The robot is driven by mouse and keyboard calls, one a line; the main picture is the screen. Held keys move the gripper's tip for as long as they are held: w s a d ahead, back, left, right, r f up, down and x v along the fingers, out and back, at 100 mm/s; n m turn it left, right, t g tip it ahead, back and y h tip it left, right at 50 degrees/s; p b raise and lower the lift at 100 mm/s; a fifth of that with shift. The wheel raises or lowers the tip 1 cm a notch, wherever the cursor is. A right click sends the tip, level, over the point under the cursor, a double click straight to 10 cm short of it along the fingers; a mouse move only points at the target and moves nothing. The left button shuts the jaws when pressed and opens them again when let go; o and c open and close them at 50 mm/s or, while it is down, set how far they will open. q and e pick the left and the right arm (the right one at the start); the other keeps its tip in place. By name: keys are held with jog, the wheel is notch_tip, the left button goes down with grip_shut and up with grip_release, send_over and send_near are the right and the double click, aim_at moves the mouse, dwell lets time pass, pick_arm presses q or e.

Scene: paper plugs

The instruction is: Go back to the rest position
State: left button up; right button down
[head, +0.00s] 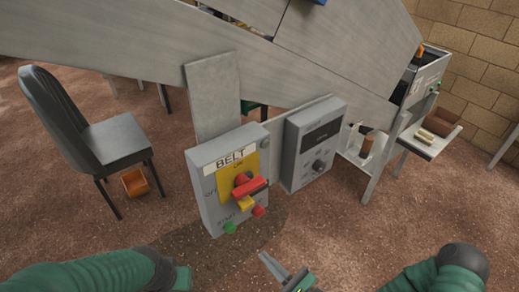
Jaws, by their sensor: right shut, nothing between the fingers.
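My right gripper (273,265) shows at the bottom middle of the head view. Its grey fingers are shut with nothing between them, and they point up toward the belt control box (223,187). It is apart from the box in the picture, below its lower right. My right green arm comes in at the bottom right. My left green arm lies at the bottom left, and its gripper is not in view. The box has a "BELT" label, a yellow plate with a red switch handle (250,187), a green button (230,227) and a red button (258,211).
A grey panel box (314,145) with a dark display and a knob hangs beside the belt box. A sloping metal conveyor (200,40) crosses above. A shelf with brown items (443,122) stands right. Brown floor is open below.

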jog(key=s+d+f+n+g+h+p, duration=0.1)
jog(key=d+f+n+g+h, duration=0.4)
jog(key=f+n, duration=0.4)
jog(key=d+r+n+g+h+p, duration=0.1)
jog(key=d+n+g+h, duration=0.3)
jog(key=d+n, duration=0.45)
pick_arm(q)
jog(key=v, duration=0.1)
jog(key=p+v, duration=0.1)
jog(key=v, duration=0.1)
jog(key=shift+w+r, duration=0.3)
jog(key=shift+r, duration=0.1)
pick_arm(e)
jog(key=s+d+r+n+g+h, duration=0.1)
jog(key=s+r+n, duration=0.2)
jog(key=r, duration=0.4)
jog(key=s+d+r+n+g+h, duration=0.1)
jog(key=s+d+r+n+h, duration=0.1)
jog(key=r, duration=0.5)
jog(key=shift+s+n+h, duration=0.3)
jog(key=shift+s+n, duration=0.3)
jog(key=shift+n, duration=0.65)
pick_arm(q)
jog(key=shift+d, duration=0.35)
pick_arm(e)
jog(key=shift+d+f, duration=0.1)
jog(key=shift+d, duration=0.25)
